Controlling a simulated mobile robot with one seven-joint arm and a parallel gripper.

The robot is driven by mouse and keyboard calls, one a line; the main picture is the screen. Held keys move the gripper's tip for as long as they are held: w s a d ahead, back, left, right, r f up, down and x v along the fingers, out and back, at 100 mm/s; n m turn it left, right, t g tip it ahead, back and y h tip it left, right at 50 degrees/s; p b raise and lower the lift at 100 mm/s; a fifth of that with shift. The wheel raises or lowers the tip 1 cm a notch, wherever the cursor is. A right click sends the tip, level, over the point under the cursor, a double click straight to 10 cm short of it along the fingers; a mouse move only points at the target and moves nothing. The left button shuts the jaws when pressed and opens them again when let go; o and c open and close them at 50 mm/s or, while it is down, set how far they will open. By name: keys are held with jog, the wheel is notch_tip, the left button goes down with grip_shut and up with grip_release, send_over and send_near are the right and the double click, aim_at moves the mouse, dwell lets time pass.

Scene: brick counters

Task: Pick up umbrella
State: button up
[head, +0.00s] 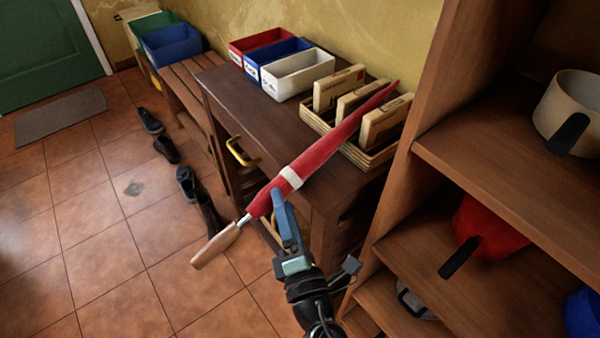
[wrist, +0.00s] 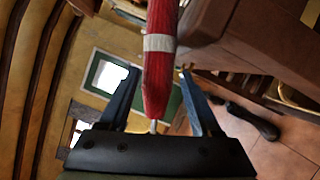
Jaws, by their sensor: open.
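The umbrella (head: 312,165) is closed and red, with a white band and a pale wooden handle. It lies slantwise across the dark cabinet (head: 262,128), its thin end at the box of packets and its handle jutting past the cabinet's near edge over the floor. My gripper (head: 279,194) has blue fingers and is at the umbrella's lower half, just below the white band. In the wrist view the umbrella (wrist: 158,85) runs between the two open fingers of my gripper (wrist: 158,72), with gaps on both sides. The handle is hidden in the wrist view.
A light slatted box (head: 378,157) with upright packets sits under the thin end. Red, blue and white bins (head: 298,74) stand behind. A wooden shelf (head: 480,140) with pots is close on the right. Shoes (head: 187,180) lie on the floor at left.

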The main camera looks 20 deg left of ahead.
jog(key=b+x, duration=0.1)
jog(key=x, duration=0.6)
jog(key=shift+w+a, duration=0.2)
jog(key=shift+a, duration=0.2)
jog(key=shift+r, duration=0.1)
jog(key=shift+r, duration=0.1)
grip_shut()
